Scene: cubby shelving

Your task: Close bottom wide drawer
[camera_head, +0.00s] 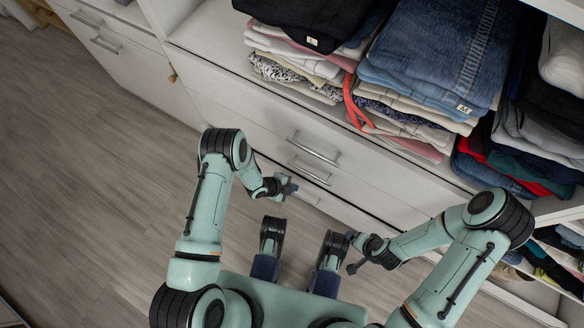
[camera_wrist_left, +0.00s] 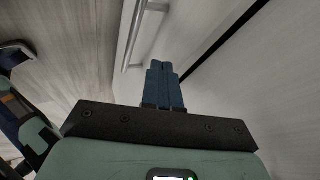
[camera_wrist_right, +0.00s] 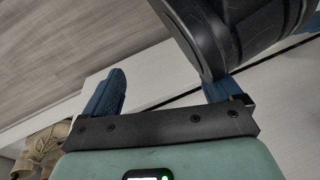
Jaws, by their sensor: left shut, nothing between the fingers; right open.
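The white wide drawers fill the middle of the head view, each with a silver bar handle. The bottom wide drawer (camera_head: 340,208) is the lowest front, partly hidden behind my left gripper. A dark line runs along its upper edge; how far it stands out is hard to tell. My left gripper (camera_head: 290,188) is shut and empty, close to this front. In the left wrist view its blue fingers (camera_wrist_left: 163,85) point at a white front beside a bar handle (camera_wrist_left: 140,35); contact is unclear. My right gripper (camera_head: 354,252) is open, low and away from the handles.
Folded jeans (camera_head: 435,45) and other clothes stacks lie on the shelf above the drawers. More drawers (camera_head: 125,55) stand at the far left. The wooden floor (camera_head: 90,170) at left is clear. In the right wrist view, a dark part of my own body shows by the fingers.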

